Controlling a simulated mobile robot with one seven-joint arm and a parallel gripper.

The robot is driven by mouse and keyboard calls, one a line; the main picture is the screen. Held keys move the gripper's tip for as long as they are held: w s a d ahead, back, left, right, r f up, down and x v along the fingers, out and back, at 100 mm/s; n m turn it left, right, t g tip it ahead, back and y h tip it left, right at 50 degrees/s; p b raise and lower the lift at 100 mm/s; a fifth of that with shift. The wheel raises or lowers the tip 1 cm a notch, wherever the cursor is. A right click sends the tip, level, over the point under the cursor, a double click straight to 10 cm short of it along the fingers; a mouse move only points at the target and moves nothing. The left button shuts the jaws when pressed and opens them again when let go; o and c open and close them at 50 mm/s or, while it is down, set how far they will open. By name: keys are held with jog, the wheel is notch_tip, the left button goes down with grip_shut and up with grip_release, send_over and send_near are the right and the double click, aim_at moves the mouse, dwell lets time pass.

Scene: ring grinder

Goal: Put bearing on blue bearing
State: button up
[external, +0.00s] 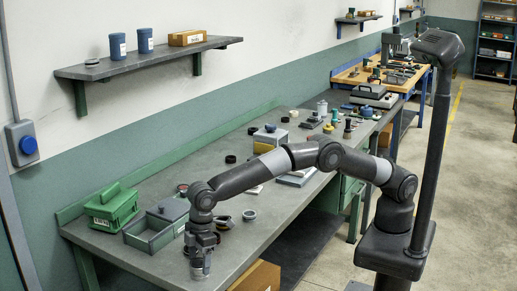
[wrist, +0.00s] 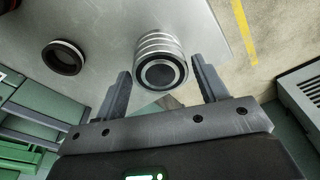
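My gripper (external: 200,270) is low over the near left corner of the workbench, pointing down. In the wrist view its two fingers (wrist: 164,88) are spread, with gaps on both sides of a silver, ribbed bearing-like cylinder (wrist: 160,45) with a dark round centre. The cylinder stands on the bench near its edge; I cannot tell its exact height relative to the fingertips. Ring-shaped parts (external: 249,215) (external: 223,222) lie on the bench right of the gripper. I cannot make out which one is the blue bearing.
A green lidded box (external: 112,207) and an open grey-green bin (external: 150,236) stand left of my gripper. Several small parts and tools lie farther along the bench (external: 285,205). A wall shelf (external: 150,59) holds blue containers and a carton. A carton (external: 256,277) sits below the bench edge.

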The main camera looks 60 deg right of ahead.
jog(key=shift+o, duration=1)
notch_tip(320, 180, up, 12)
jog(key=d, duration=0.1)
jog(key=shift+s+d+r, duration=0.15)
jog(key=shift+s+d, duration=0.05)
jog(key=shift+s, duration=0.1)
